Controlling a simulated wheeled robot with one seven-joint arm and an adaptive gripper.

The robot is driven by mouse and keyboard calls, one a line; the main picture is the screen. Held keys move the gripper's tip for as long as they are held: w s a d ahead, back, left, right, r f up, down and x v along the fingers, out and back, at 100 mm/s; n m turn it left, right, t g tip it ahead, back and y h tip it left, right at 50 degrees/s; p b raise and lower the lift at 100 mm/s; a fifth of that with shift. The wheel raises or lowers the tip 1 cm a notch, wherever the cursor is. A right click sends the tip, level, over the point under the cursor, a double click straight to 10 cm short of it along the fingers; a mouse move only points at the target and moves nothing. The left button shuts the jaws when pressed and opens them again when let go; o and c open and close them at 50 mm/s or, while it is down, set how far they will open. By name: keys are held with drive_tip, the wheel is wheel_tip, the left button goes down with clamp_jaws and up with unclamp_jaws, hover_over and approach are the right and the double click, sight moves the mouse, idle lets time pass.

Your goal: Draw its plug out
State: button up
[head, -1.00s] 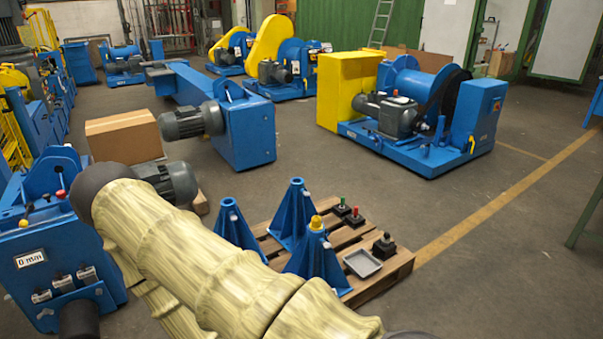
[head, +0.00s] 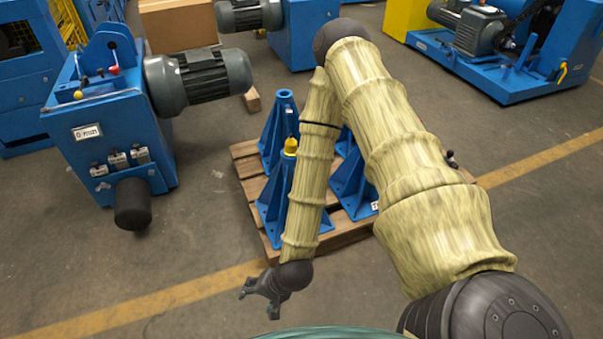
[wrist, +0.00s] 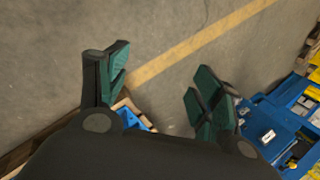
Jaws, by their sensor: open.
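My gripper (head: 258,300) hangs open and empty over the floor, in front of the pallet in the head view. In the wrist view its two green-padded fingers (wrist: 158,88) are spread with bare floor between them. No plug can be made out for certain. A yellow cap (head: 290,147) sits on top of a blue stand (head: 272,205) on the pallet, behind and above my gripper in the picture. A small dark piece (head: 451,158) shows at the right edge of my arm. My arm hides much of the pallet's middle and right.
The wooden pallet (head: 262,232) carries several blue stands. A blue machine (head: 112,130) with a grey motor (head: 205,78) stands at the left. Another blue machine (head: 520,80) is at the upper right. Floor with a yellow line (head: 130,315) is clear at the front left.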

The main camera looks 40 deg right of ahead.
drive_tip(key=w+d+r+m+t+b, duration=0.1)
drive_tip(key=w+d+m+t+b, duration=0.3)
drive_tip(key=w+m+b, duration=0.55)
drive_tip(key=w+d+m+t+b, duration=0.4)
drive_tip(key=w+m+b, duration=0.15)
drive_tip(key=w, duration=0.75)
drive_tip(key=m+t+h+b, duration=0.5)
drive_tip(key=m+h+b, duration=0.3)
drive_tip(key=m+b, duration=0.5)
approach(293, 147)
drive_tip(key=shift+x, duration=0.85)
drive_tip(key=b+x, duration=0.3)
drive_tip(key=x, duration=0.6)
drive_tip(key=shift+w+d+b, duration=0.1)
drive_tip(key=shift+b, duration=0.2)
drive_tip(key=shift+w+d+r, duration=0.1)
drive_tip(key=shift+w+d, duration=0.05)
drive_tip(key=shift+w, duration=0.5)
drive_tip(key=c, duration=1.2)
